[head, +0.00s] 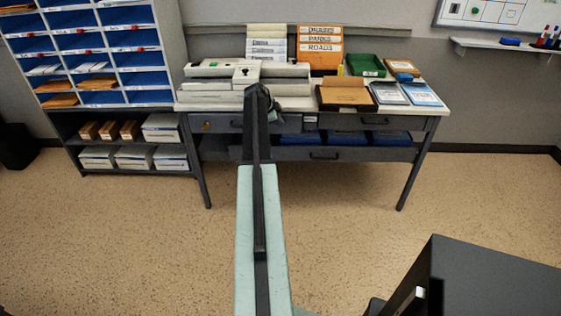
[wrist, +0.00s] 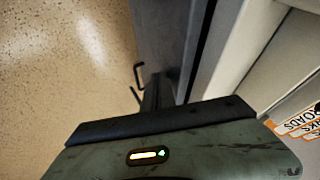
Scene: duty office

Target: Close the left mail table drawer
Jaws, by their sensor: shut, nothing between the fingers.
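The mail table (head: 441,111) stands against the back wall with dark grey drawer fronts under its pale top. The left drawer (head: 215,123) is partly hidden behind my arm; a small brass-coloured spot shows on its front. From the head view I cannot tell how far it stands out. In the wrist view, a dark grey front (wrist: 158,30) with black handles (wrist: 138,74) runs beside the pale tabletop edge (wrist: 232,50). My gripper (wrist: 157,92) is shut and empty, with its fingers close to that front; I cannot tell if they touch. In the head view my arm hides the fingertips.
The right drawer (head: 355,123) and a lower handled front (head: 325,156) are beside and below. A pigeonhole shelf (head: 160,95) is at left.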

